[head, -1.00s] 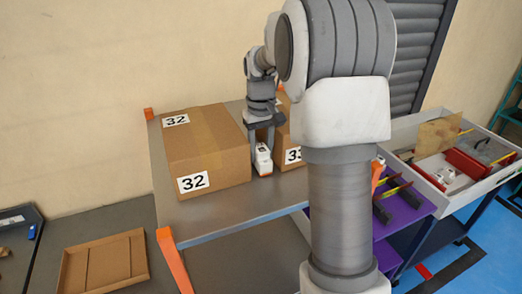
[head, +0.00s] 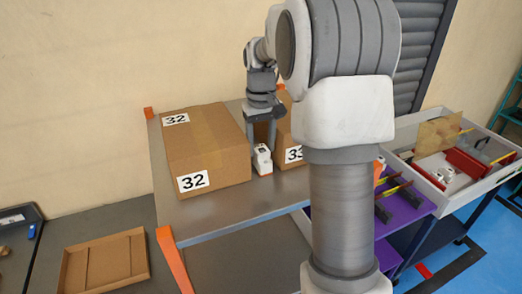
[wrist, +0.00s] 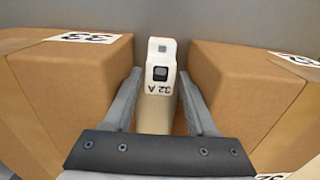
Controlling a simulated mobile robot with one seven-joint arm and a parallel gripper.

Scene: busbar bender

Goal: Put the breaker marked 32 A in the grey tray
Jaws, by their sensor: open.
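The white breaker (head: 262,160) stands on the grey metal table between two cardboard boxes. In the wrist view the breaker (wrist: 160,72) shows the marking 32 A, upside down, and a dark switch. My gripper (head: 261,144) is open above the breaker. In the wrist view its two fingers (wrist: 160,75) lie on either side of the breaker, with gaps, and hold nothing. A dark grey tray (head: 36,232) with a white label is cut off at the left edge of the head view.
A box marked 32 (head: 210,150) stands close left of the breaker, and a box marked 33 (head: 290,140) close right, leaving a narrow gap. An empty cardboard tray (head: 72,268) lies lower left. A light grey bin (head: 462,196) with red parts stands at right.

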